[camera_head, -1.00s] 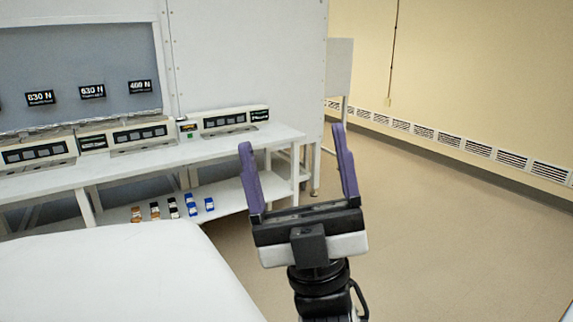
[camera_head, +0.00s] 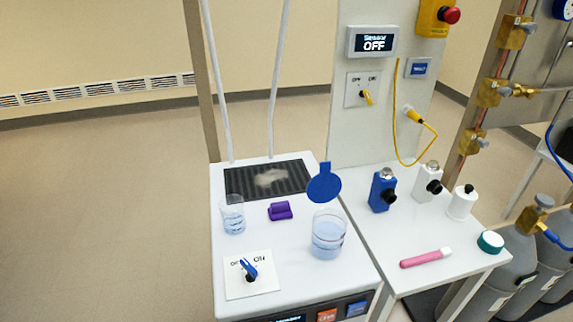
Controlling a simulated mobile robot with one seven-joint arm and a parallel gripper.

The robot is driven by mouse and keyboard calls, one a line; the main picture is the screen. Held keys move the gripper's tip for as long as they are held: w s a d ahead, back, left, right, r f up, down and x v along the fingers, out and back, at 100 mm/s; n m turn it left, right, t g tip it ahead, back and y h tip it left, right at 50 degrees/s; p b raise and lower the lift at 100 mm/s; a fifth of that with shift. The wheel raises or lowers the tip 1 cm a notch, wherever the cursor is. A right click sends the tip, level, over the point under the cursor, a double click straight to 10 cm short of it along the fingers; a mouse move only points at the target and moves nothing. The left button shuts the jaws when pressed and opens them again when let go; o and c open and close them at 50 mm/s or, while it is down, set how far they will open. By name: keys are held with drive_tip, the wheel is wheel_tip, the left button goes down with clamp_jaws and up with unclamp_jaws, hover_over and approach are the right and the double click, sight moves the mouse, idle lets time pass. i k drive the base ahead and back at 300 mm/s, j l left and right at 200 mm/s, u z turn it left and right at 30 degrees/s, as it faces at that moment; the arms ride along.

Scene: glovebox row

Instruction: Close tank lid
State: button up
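A clear round tank (camera_head: 328,238) with pale blue liquid stands on the right side of the white bench. A round blue lid (camera_head: 323,186) with a tab on top shows upright above and behind the tank's mouth, so the tank's top is open. I cannot see clearly how the lid joins the tank. My gripper is not in view.
On the white bench (camera_head: 290,280) are a clear beaker (camera_head: 232,214), a purple block (camera_head: 280,210), a dark grille (camera_head: 268,179) and a blue-handled switch (camera_head: 249,269). A side table holds a blue bottle (camera_head: 382,190), white bottles and a pink tube (camera_head: 425,258). Left floor is clear.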

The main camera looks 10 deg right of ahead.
sight(324, 187)
drive_tip(key=l+z, duration=0.3)
drive_tip(key=i+l+z, duration=0.1)
drive_tip(key=l+z, duration=0.15)
drive_tip(key=l, duration=0.3)
drive_tip(key=i+l+z, duration=0.1)
drive_tip(key=z, duration=0.4)
drive_tip(key=i+j, duration=0.05)
drive_tip(key=i, duration=0.05)
